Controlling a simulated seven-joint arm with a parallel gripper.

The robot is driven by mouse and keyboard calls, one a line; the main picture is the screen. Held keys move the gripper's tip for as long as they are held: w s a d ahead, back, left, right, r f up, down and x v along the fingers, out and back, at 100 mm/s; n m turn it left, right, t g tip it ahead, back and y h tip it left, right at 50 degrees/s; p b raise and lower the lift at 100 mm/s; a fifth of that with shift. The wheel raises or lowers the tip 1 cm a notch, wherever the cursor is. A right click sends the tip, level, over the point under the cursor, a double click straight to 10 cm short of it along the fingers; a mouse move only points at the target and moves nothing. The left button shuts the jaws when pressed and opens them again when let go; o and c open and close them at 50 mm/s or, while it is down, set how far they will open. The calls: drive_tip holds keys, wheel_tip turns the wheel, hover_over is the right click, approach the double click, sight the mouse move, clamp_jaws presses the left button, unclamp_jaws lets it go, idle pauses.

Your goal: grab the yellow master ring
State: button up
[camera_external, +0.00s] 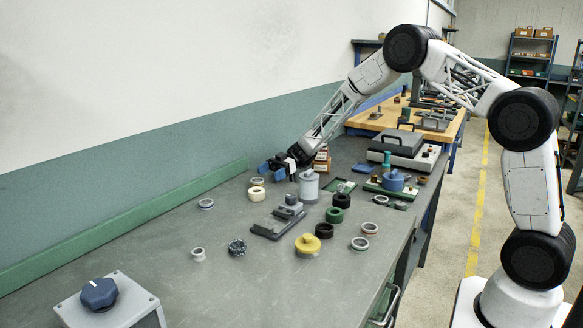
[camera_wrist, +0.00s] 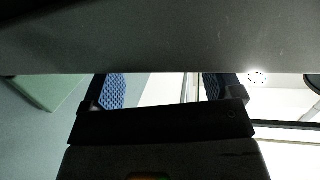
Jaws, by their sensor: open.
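A yellow round piece with a raised knob (camera_external: 308,243) sits on the grey bench in the external view, toward the front middle. It is the only strongly yellow round part I see; whether it is the master ring itself I cannot tell. A pale cream ring (camera_external: 257,193) lies farther back, near my gripper. My gripper (camera_external: 277,165) is open at the back of the bench, well behind and left of the yellow piece. In the wrist view its two blue-padded fingers (camera_wrist: 163,90) stand apart with nothing between them. No yellow ring shows there.
A grey cylinder (camera_external: 309,187) stands just right of my gripper. A dark grey fixture (camera_external: 278,222), black rings (camera_external: 324,230) and a green ring (camera_external: 335,215) lie near the yellow piece. A control box with a blue knob (camera_external: 98,293) is at front left. The left bench is mostly clear.

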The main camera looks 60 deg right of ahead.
drive_tip(key=shift+a, duration=0.1)
drive_tip(key=shift+x, duration=2.5)
drive_tip(key=shift+c, duration=0.2)
drive_tip(key=c, duration=1)
drive_tip(key=shift+c, duration=0.2)
drive_tip(key=shift+s+d+r, duration=0.1)
drive_tip(key=shift+d+r, duration=0.5)
drive_tip(key=s+d+r, duration=0.1)
drive_tip(key=d+r, duration=0.2)
drive_tip(key=d, duration=0.3)
drive_tip(key=s+d+r, duration=0.1)
drive_tip(key=d+r, duration=0.2)
drive_tip(key=d, duration=0.3)
drive_tip(key=shift+s+d+r, duration=0.25)
drive_tip(key=shift+d+r, duration=0.05)
drive_tip(key=shift+r, duration=0.1)
